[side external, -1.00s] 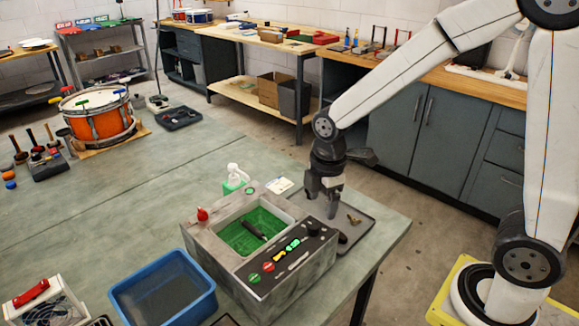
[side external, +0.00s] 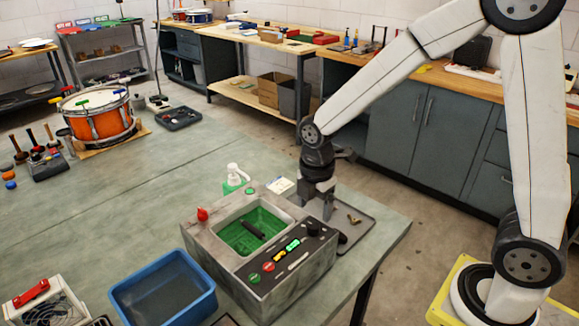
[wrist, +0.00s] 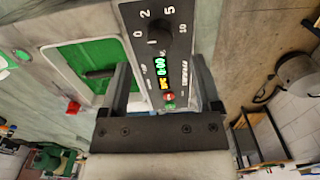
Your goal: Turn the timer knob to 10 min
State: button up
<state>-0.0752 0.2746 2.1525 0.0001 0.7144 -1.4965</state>
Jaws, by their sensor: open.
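The timer knob (wrist: 158,33) is a round black knob on the machine's black control panel (wrist: 182,55), with 0, 2, 5 and 10 printed around it. A white mark shows by its lower left; I cannot tell its exact pointing. In the side view the knob (side external: 314,229) sits at the panel's far right end. My gripper (wrist: 161,80) is open and empty, its two fingers spread on either side of the panel in the wrist view. In the side view my gripper (side external: 317,211) is just behind and above the knob; contact is not visible.
The machine's tank (side external: 225,237) has a green inside with a dark bar (side external: 253,229). Green and red buttons (side external: 261,272) and lit displays share the panel. A grey tray (side external: 357,235) with small parts lies behind. A blue bin (side external: 165,293) stands at left.

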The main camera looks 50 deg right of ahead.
aim_at(313, 225)
jog(key=shift+f, duration=2.65)
grip_shut()
